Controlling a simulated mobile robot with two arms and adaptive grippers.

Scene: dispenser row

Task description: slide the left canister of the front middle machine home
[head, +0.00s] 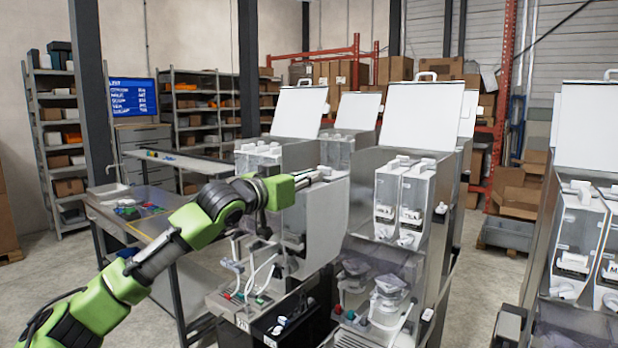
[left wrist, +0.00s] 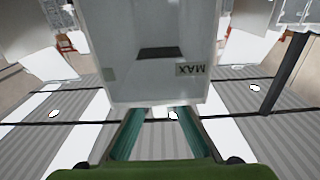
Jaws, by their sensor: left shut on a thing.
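The held canister fills the upper middle of the left wrist view (left wrist: 130,75), upside down, with a dark patch and a MAX label on its pale face. In the head view it appears as the pale grey box (head: 332,208) under my fingertips, left of the front middle machine (head: 440,160). My left gripper (head: 318,175) is shut on its upper edge; the teal fingers (left wrist: 155,125) meet that edge. How far the canister sits in its bay is hidden. Two other canisters, (head: 386,195) and (head: 413,205), stand upright in the middle machine. My right gripper is out of view.
Another machine with a raised white lid (head: 300,108) stands behind my left arm, and one more (head: 590,125) at the right edge. A work table (head: 100,205) is at the left.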

